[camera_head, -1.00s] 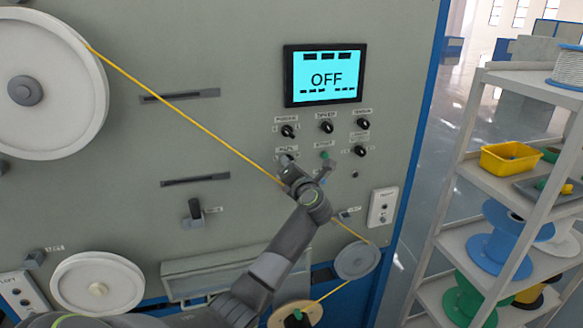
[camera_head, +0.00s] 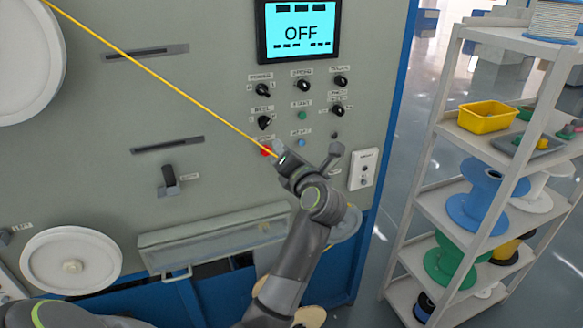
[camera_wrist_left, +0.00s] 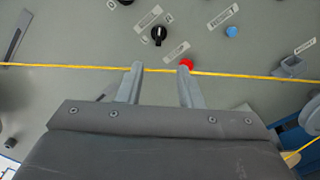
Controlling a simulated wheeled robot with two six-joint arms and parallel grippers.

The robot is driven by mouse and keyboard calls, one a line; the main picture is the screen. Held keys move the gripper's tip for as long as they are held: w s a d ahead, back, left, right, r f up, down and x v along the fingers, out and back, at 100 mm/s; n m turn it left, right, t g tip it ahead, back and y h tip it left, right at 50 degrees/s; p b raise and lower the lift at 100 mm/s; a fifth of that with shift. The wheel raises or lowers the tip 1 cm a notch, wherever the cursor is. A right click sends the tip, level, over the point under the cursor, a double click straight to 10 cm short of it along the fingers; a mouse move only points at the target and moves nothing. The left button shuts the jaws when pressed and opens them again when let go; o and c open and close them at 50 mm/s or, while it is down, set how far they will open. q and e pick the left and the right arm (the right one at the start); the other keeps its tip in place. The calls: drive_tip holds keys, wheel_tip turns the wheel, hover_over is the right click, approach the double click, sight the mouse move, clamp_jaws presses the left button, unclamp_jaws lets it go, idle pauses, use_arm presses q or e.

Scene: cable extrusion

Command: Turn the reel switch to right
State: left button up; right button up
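The reel switch appears to be the small black knob (camera_head: 264,122) under a label on the grey panel. It seems to be the black knob (camera_wrist_left: 158,35) at the top of the left wrist view as well. Its exact setting is hard to read. My left gripper (camera_head: 270,147) is just below it, near a red button (camera_head: 265,152), not touching the knob. My right gripper is not in view.
A yellow cable (camera_head: 160,78) runs diagonally across the panel and passes close to the fingers. Other knobs (camera_head: 303,85), a green button (camera_head: 302,115) and a screen reading OFF (camera_head: 300,30) are above. A shelf (camera_head: 450,140) with spools stands at the right.

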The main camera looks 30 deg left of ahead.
use_arm(q)
drive_tip(key=shift+b+v, duration=0.4)
drive_tip(key=shift+v, duration=1.35)
wheel_tip(320, 180, down, 28)
drive_tip(key=w+m+t+h+b, duration=0.15)
drive_tip(key=m+t+h, duration=0.4)
drive_tip(key=m, duration=1.35)
drive_tip(key=s+d+f+m+g+h+b, duration=0.1)
drive_tip(key=s+f+m+g+h, duration=0.3)
drive_tip(key=f, duration=0.8)
drive_tip(key=s+d+f+m+t+h, duration=0.1)
drive_tip(key=s+d+f+m+h, duration=0.1)
drive_tip(key=s+f+m, duration=0.65)
drive_tip(key=s+f+g, duration=0.4)
drive_tip(key=s+f, duration=0.3)
drive_tip(key=f, duration=0.5)
drive_tip(key=s+a+f+m+g, duration=0.1)
drive_tip(key=s+f+g, duration=0.2)
drive_tip(key=s, duration=0.8)
drive_tip(key=s+a+f+m+g, duration=0.1)
drive_tip(key=s+f+m+g, duration=0.1)
drive_tip(key=s+f, duration=0.4)
drive_tip(key=s+a+f+m+g+h+b, duration=0.1)
drive_tip(key=s+f+g, duration=0.3)
drive_tip(key=s, duration=1.1)
drive_tip(key=shift+s+a+f+m, duration=0.35)
drive_tip(key=shift+a+f, duration=0.15)
drive_tip(key=shift+f, duration=0.3)
